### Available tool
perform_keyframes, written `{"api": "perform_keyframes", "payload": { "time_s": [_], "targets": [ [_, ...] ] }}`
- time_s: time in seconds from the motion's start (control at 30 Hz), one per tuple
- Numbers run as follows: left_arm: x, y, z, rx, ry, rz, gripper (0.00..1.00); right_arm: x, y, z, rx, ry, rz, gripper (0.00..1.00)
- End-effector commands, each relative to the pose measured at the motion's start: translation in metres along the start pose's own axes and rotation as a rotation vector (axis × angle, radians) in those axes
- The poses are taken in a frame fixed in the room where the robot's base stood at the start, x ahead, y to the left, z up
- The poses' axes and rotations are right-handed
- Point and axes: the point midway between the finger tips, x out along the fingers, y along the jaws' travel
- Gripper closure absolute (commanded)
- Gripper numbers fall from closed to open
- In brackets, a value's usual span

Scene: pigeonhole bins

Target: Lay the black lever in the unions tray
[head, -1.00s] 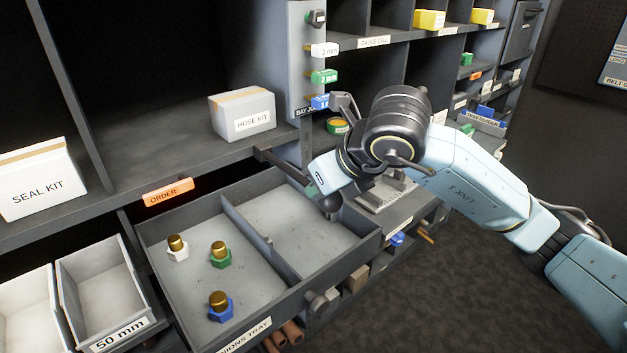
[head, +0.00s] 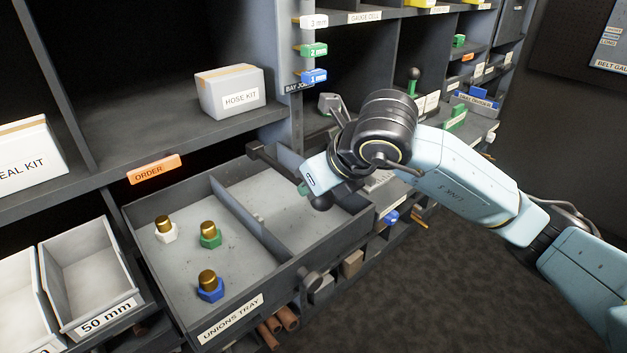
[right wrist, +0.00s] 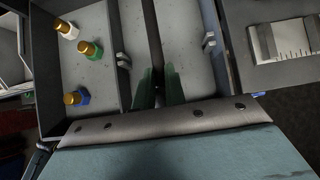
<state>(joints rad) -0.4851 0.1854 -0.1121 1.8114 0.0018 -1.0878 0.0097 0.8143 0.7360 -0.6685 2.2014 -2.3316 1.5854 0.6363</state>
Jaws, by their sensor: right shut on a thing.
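The black lever (head: 270,161) is a dark bar held by my right gripper (head: 303,188). It is over the right compartment of the unions tray (head: 231,318), its far end towards the back of the tray. In the right wrist view the lever (right wrist: 152,40) runs between the green fingers of my right gripper (right wrist: 158,88), which are shut on it. The compartment floor shows below it. I cannot tell how high the lever is above the floor. My left gripper is not in view.
Three brass-topped unions, white (head: 164,229), green (head: 209,235) and blue (head: 210,286), stand in the left compartment. A divider (head: 250,222) separates it from the right one. A hose kit box (head: 231,92) stands on the shelf behind. A 50 mm bin (head: 92,290) is at left.

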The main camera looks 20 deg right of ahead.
Motion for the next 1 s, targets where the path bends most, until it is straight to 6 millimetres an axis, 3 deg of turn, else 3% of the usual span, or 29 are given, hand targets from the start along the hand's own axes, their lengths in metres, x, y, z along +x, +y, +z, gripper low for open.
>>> {"api": "perform_keyframes", "payload": {
  "time_s": [0.43,0.47,0.63,1.0],
  "targets": [
    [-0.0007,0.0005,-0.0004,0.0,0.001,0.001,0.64,-0.0002,-0.0002,0.0004,0.0,-0.002,0.0,1.0],
    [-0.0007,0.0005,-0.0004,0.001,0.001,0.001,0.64,-0.0002,-0.0002,0.0004,0.0,-0.002,0.0,0.85],
    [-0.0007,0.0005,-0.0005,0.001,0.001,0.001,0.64,-0.0002,-0.0001,0.0003,0.0,-0.001,0.0,0.63],
    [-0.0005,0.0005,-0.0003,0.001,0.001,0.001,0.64,0.0002,0.0,-0.0003,0.0,0.001,0.0,0.63]
  ]
}}
